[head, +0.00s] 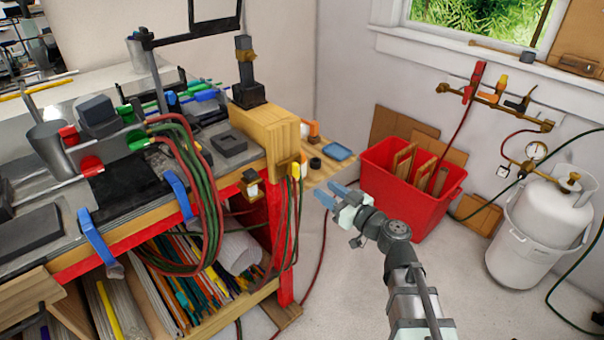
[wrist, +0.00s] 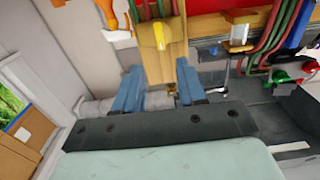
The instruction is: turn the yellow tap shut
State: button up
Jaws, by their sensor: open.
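A yellow tap (head: 295,170) sits at the end of the wooden bench, beside hanging red and green hoses. In the wrist view a yellow handle (wrist: 158,35), which appears to be this tap, lies just beyond my fingertips, roughly in line with the gap between them. My gripper (head: 327,194) is to the right of the tap in the head view, apart from it, its blue fingers pointing toward the bench. In the wrist view the gripper (wrist: 158,84) is open with nothing held. The tap's body and outlet are too small to make out clearly.
Red and green hoses (head: 290,225) hang close to the tap. A small wooden shelf (head: 318,172) juts out behind it. A red bin (head: 437,208) stands behind my arm, and a white gas cylinder (head: 545,215) stands at right. The floor between is mostly free.

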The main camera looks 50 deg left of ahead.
aim_at(299, 171)
jog(key=a, duration=1.1)
jog(key=shift+c, duration=0.4)
grip_shut()
